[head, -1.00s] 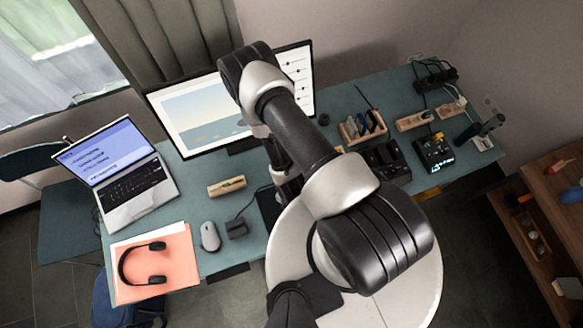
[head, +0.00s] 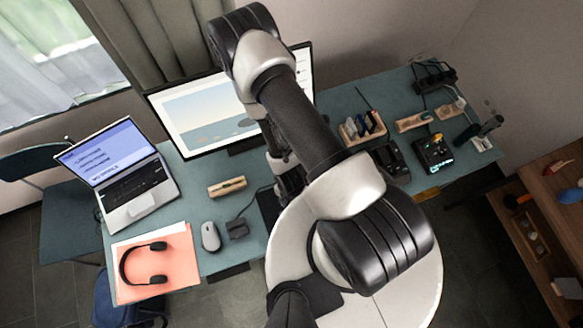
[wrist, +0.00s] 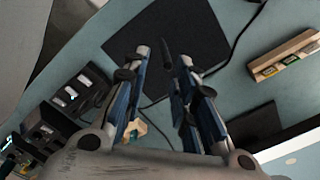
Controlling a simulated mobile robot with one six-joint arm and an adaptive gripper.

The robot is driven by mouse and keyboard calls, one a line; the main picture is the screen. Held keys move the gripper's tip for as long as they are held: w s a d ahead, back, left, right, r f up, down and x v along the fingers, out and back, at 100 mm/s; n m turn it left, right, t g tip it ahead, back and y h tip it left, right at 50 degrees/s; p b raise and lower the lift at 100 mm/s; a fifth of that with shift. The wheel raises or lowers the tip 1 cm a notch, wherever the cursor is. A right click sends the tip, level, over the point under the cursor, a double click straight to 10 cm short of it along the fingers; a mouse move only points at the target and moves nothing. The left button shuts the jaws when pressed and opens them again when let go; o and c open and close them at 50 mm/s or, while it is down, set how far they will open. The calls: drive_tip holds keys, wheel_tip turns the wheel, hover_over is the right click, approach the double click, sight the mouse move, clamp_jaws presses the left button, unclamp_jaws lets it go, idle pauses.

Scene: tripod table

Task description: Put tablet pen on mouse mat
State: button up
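The dark mouse mat (wrist: 195,32) lies on the teal desk ahead of my gripper in the wrist view. In the head view only part of the mat (head: 267,206) shows beside my arm. My gripper (wrist: 164,57) is over the near part of the mat, with its blue-padded fingers apart. A thin dark rod, seemingly the tablet pen (wrist: 166,55), shows between the fingertips, nearer the right finger and not gripped by both. I cannot tell whether it touches the mat. In the head view my arm hides most of the gripper and the pen.
A wooden holder (head: 227,187), a grey mouse (head: 210,236) and a small black box (head: 237,228) sit left of the mat. A cable runs beside the mat. The laptop (head: 125,188), headphones (head: 142,262) and monitor (head: 205,115) stand farther off. Black devices (head: 392,160) stand to the right.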

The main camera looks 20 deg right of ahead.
drive_tip(key=w+r+n+t, duration=0.15)
drive_tip(key=w+r, duration=0.25)
drive_tip(key=r, duration=0.5)
drive_tip(key=w+r+n, duration=0.2)
drive_tip(key=w+r, duration=0.3)
drive_tip(key=r, duration=0.5)
drive_tip(key=w+r+n+t, duration=0.1)
drive_tip(key=w+r, duration=0.3)
drive_tip(key=r, duration=0.5)
drive_tip(key=s+d+r+n, duration=0.1)
drive_tip(key=s+r, duration=0.3)
drive_tip(key=r, duration=0.4)
drive_tip(key=s+d+r+n+t, duration=0.1)
drive_tip(key=s+r+n, duration=0.2)
drive_tip(key=r, duration=0.5)
drive_tip(key=s+d+r+n+t, duration=0.1)
drive_tip(key=s+r+n, duration=0.1)
drive_tip(key=s+r, duration=0.3)
drive_tip(key=v, duration=0.3)
drive_tip(key=shift+w, duration=0.2)
wheel_tip(320, 180, down, 23)
drive_tip(key=b, duration=2.3)
drive_tip(key=shift+f+b, duration=0.25)
drive_tip(key=shift+b, duration=0.05)
